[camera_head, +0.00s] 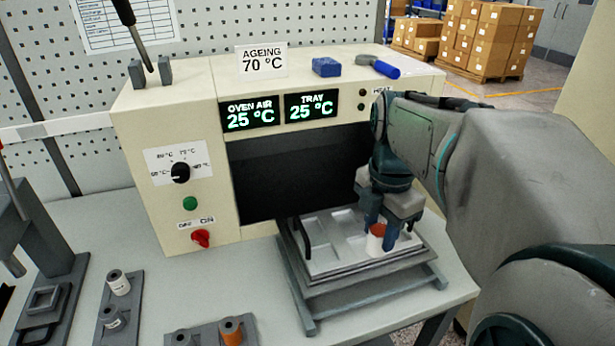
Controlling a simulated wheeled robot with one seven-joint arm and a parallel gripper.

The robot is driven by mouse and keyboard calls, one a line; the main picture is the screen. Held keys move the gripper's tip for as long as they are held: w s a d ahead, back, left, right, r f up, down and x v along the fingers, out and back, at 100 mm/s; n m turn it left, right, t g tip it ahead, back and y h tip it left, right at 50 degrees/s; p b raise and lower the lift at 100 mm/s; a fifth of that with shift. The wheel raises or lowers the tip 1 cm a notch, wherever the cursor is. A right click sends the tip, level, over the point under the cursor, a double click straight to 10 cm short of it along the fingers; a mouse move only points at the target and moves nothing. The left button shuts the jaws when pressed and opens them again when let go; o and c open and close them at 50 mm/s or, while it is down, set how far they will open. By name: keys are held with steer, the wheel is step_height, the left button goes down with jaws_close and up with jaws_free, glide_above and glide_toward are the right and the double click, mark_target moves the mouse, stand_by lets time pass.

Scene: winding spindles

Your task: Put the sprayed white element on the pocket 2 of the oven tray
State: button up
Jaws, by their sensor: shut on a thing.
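My gripper (381,238) is over the right part of the oven tray (350,261), with its fingers pointing down. The tray is pale, with several shallow pockets, and sits on a grey stand in front of the oven opening. No pocket numbers can be read. The pockets visible to the left of my gripper look empty.
The cream oven (190,110) stands behind the tray, its dark opening uncovered; displays read 25 °C. White spindles (118,283) stand in a holder at the left, and an orange one (231,331) at the front. A blue block (326,67) and a blue-handled tool (379,67) lie on the oven.

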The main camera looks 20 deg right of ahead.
steer(key=w+f, duration=0.2)
steer(key=w, duration=0.1)
steer(key=w+d+f, duration=0.1)
steer(key=w, duration=0.2)
steer(key=w+d+f+p, duration=0.1)
steer(key=w+f, duration=0.1)
steer(key=w, duration=0.1)
steer(key=shift+d+f, duration=0.15)
steer(key=shift+f, duration=2.15)
steer(key=shift+f, duration=0.1)
steer(key=shift+f, duration=0.15)
steer(key=o, duration=1)
